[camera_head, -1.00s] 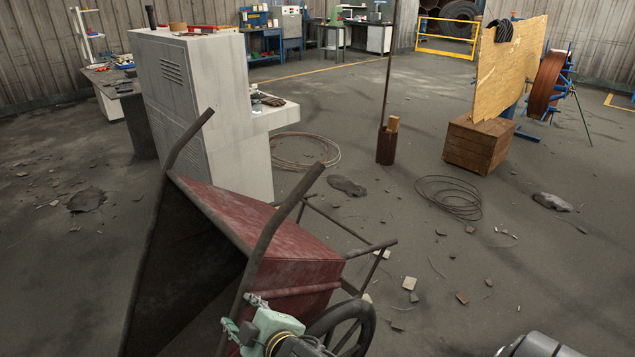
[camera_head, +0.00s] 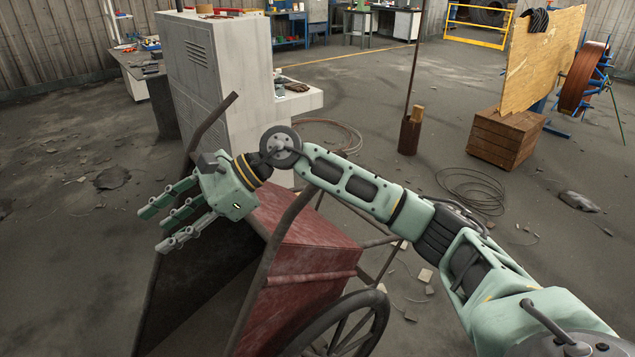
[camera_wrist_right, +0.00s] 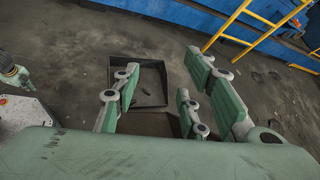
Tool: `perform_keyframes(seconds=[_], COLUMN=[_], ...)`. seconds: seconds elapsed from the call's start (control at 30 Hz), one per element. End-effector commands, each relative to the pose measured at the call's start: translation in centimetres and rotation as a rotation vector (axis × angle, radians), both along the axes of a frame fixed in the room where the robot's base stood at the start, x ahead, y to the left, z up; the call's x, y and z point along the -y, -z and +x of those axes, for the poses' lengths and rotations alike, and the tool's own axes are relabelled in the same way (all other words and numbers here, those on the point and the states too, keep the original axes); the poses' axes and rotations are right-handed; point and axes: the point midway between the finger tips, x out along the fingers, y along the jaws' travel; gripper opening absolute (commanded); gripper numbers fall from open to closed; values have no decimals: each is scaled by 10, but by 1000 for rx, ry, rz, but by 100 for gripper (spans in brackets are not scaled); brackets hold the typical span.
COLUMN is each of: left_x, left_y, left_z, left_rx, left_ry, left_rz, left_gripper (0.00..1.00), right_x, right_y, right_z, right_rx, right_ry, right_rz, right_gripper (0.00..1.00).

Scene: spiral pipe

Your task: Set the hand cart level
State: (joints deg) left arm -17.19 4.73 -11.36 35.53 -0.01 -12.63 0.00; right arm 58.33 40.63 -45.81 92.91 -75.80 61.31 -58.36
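The hand cart (camera_head: 310,258) stands tilted in the lower middle of the head view. It has a worn red body, a dark open inside, two rusty handle bars pointing up and a spoked wheel (camera_head: 352,330) at lower right. My right gripper (camera_head: 170,217) is open and empty, in front of the upper cart, its fingers pointing left. It hides part of the left handle bar; I cannot tell whether it touches the cart. In the right wrist view the right gripper's fingers (camera_wrist_right: 165,95) are spread with nothing between them.
A grey cabinet (camera_head: 205,70) stands close behind the cart. In the wrist view, a dark tray-like thing (camera_wrist_right: 150,98) and yellow rails (camera_wrist_right: 240,40) show.

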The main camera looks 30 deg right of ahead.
Motion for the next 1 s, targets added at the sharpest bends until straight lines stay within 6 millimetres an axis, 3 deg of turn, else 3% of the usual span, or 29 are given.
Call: perform_keyframes(seconds=[0.03, 0.1, 0.2, 0.3, 0.4, 0.5, 0.6, 1.0], left_x=[0, 0, 1, 1, 3, 4, 5, 5], left_y=[0, 0, 0, -1, -1, -1, -2, -13], left_z=[0, 0, 0, 0, 0, 0, 0, 0], left_rx=[0, 0, 0, 0, -1, 0, 0, 0], left_ry=[0, 0, 0, 0, 0, 1, 2, 1], left_rz=[0, 0, -1, -2, -4, -5, -6, -5], left_gripper=[0, 0, 0, 0, 0, 0, 0, 0], right_x=[36, 89, 170, 239, 285, 308, 315, 312], right_y=[2, 5, -3, -19, -34, -43, -40, 18], right_z=[12, 20, 24, 17, 6, -3, -5, 4], right_rx=[53, 89, 87, 46, -5, -40, -54, -54], right_ry=[-11, -31, -38, -35, -26, -24, -24, -25], right_rz=[-162, -381, -653, -851, -972, -1030, -1050, -1047], right_gripper=[39, 39, 39, 39, 39, 39, 39, 39])
